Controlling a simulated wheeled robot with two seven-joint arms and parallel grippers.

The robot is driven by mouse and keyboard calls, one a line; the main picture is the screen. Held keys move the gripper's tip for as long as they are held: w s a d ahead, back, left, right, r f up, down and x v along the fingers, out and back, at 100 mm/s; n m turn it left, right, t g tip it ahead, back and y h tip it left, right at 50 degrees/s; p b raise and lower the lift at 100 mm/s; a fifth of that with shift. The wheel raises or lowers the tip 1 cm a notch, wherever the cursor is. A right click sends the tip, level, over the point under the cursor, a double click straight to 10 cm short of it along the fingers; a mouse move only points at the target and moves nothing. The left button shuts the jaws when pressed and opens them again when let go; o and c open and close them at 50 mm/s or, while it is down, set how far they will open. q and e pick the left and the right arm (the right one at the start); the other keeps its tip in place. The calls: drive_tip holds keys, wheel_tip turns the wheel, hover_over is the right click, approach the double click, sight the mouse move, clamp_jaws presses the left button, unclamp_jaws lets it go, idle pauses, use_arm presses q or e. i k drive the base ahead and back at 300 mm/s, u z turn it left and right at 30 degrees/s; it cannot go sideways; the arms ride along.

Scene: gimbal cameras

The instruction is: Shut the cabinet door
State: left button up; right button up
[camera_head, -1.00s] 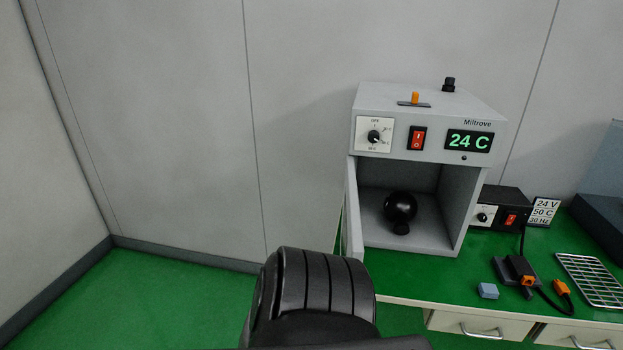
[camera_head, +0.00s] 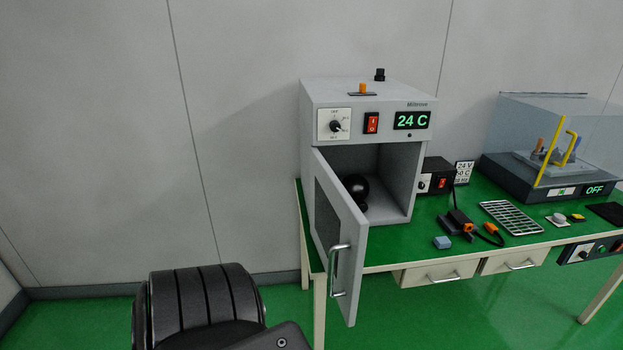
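The grey cabinet (camera_head: 402,165) stands on the green table and shows a "24 C" display, a dial and a red switch above its opening. Its door (camera_head: 353,262) is hinged on the left and stands part-way open, swung out past the table's front edge. The door has a dark window and a silver handle (camera_head: 338,270) on its outer face. A black round object (camera_head: 355,186) sits inside, partly hidden by the door. A black part of my arm shows at the lower left. Neither gripper shows.
Drawers (camera_head: 440,273) lie under the front edge. The floor left of the table is clear.

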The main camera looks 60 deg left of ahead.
sight(339, 228)
drive_tip(key=u, duration=1.85)
drive_tip(key=i, duration=1)
drive_tip(key=z, duration=1)
drive_tip(key=k, duration=0.65)
drive_tip(key=z, duration=0.05)
